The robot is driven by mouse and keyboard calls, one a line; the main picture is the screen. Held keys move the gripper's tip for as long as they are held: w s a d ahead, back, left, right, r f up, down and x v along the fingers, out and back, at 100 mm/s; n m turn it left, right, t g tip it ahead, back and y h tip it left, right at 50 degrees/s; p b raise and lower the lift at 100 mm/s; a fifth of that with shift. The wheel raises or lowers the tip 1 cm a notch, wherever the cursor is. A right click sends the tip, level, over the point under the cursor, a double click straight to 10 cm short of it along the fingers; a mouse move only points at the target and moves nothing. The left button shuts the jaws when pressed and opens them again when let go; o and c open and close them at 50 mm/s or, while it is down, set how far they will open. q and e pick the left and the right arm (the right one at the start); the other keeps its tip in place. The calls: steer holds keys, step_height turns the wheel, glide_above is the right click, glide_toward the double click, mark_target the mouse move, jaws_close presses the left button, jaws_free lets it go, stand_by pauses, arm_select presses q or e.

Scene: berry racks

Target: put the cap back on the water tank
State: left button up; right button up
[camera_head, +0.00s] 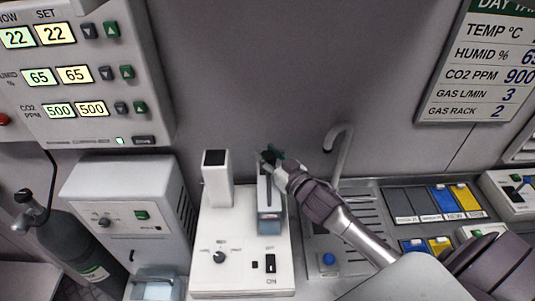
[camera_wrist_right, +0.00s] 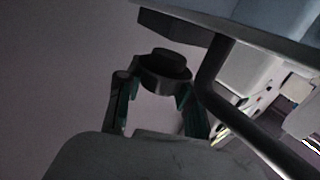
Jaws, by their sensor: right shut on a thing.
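The water tank (camera_head: 268,212) is a narrow grey box with blue at its lower front, standing on the right part of a white machine. My right gripper (camera_head: 270,158) is at the tank's upper back end, its arm coming in from the right. In the right wrist view the right gripper (camera_wrist_right: 160,88) is shut on the cap (camera_wrist_right: 168,62), a dark round piece with a grey rim between the fingertips. I cannot tell whether the cap touches the tank. The tank's opening is not clearly visible. My left gripper is not in view.
A white column (camera_head: 216,182) with a black top stands left of the tank on the white machine (camera_head: 222,275). A curved grey tap (camera_head: 343,150) rises close to the right of my gripper. A white box (camera_head: 125,205) and a dark gas cylinder (camera_head: 72,250) stand further left.

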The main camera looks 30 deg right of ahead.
steer(key=shift+s+f+b, duration=0.1)
steer(key=shift+f+b, duration=0.25)
steer(key=shift+f, duration=0.4)
steer(key=o, duration=0.7)
steer(key=shift+o, duration=1.2)
steer(key=shift+s+f, duration=0.1)
steer(key=shift+f, duration=0.1)
steer(key=shift+r, duration=0.2)
steer(key=shift+r+p, duration=0.4)
steer(key=s+d+r+b, duration=0.1)
steer(key=s+b, duration=0.1)
steer(key=s, duration=0.9)
steer(key=shift+s+d+r+b, duration=0.2)
steer(key=shift+s+d+b, duration=0.05)
steer(key=shift+d+b, duration=0.15)
steer(key=shift+a+f, duration=0.1)
